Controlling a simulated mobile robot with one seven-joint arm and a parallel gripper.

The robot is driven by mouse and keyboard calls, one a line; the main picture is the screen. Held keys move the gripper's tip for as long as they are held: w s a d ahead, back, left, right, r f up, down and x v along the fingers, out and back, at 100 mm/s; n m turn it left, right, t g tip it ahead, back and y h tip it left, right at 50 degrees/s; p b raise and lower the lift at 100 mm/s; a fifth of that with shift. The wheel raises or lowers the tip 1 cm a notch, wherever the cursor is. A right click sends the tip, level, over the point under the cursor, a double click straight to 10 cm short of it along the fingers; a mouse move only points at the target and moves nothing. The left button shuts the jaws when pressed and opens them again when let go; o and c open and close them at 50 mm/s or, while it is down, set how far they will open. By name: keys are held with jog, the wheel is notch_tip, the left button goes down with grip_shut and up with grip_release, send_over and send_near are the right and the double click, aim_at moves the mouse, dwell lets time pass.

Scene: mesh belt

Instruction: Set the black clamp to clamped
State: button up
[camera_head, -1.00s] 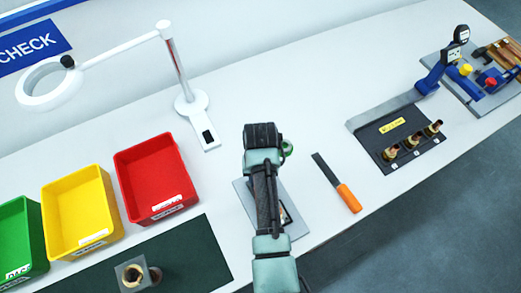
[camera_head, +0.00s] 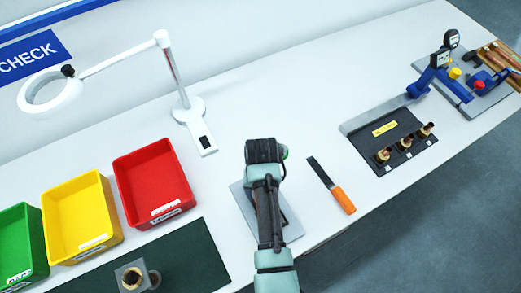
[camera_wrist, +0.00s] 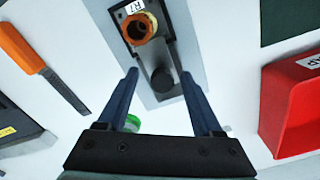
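The black clamp (camera_wrist: 162,80) shows in the wrist view as a dark arm with a round black knob, on a grey plate (camera_wrist: 186,30). Beside it, a dark block labelled R7 holds an orange-brass fitting (camera_wrist: 139,27). My gripper (camera_wrist: 159,74) is open, its two blue fingers apart on either side of the knob in the picture. I see no contact, and I cannot tell the height gap. In the head view my gripper and arm cover the clamp; only parts of the plate (camera_head: 240,199) show.
An orange-handled tool (camera_head: 341,198) lies right of the plate. Red (camera_head: 180,207), yellow and green bins stand left, behind a dark green mat (camera_head: 200,255). A magnifier lamp (camera_head: 188,108) stands behind. A black fixture (camera_head: 362,140) with several brass fittings is further right.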

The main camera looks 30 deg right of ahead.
jog(key=shift+w, duration=0.15)
jog(key=shift+r, duration=0.55)
notch_tip(320, 180, up, 12)
jog(key=shift+p, duration=0.4)
